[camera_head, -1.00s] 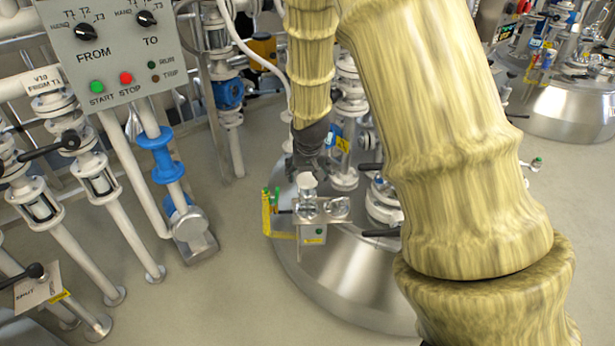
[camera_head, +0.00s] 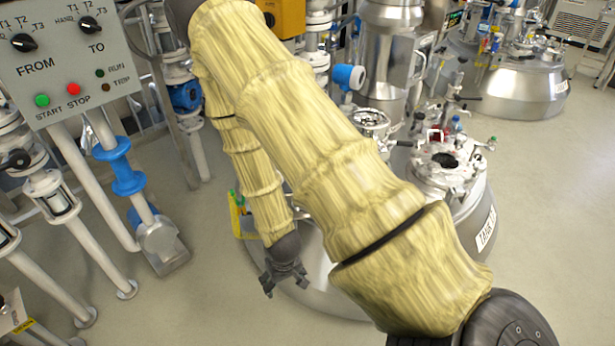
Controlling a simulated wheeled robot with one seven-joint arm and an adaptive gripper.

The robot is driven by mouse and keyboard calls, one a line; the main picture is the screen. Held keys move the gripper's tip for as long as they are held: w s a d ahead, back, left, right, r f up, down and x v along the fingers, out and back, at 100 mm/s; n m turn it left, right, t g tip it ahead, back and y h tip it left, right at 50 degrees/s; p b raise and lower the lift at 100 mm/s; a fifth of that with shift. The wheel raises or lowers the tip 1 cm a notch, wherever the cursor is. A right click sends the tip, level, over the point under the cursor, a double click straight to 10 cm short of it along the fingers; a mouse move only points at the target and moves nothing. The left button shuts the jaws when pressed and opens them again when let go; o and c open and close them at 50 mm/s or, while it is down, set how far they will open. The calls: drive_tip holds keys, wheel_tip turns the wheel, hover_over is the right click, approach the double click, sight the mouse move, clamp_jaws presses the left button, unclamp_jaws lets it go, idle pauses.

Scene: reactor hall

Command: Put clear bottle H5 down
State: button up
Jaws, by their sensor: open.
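My gripper (camera_head: 286,287) is open, with no object between its fingers. It points down in front of the left part of a steel tank (camera_head: 312,262), at the lower middle of the view. I cannot make out clear bottle H5. The small stand with clear vessels, seen earlier on this tank, is now behind my arm. Only its yellow holder (camera_head: 236,218) with green-topped items shows, left of my forearm.
A grey control panel (camera_head: 75,50) and white pipes with blue fittings (camera_head: 128,180) stand at left. Another tank (camera_head: 525,95) stands at far right. The floor (camera_head: 215,290) below left of my gripper is clear.

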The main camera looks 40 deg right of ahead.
drive_tip(key=s+a+f+n+g, duration=0.1)
drive_tip(key=s+a+f, duration=0.2)
drive_tip(key=s, duration=0.5)
drive_tip(key=s+a+f+n, duration=0.1)
drive_tip(key=s+a+f, duration=0.2)
drive_tip(key=s, duration=0.6)
drive_tip(key=shift+s+a+f+g+y, duration=0.15)
drive_tip(key=shift+s+f+g+y, duration=0.2)
drive_tip(key=shift+f, duration=0.5)
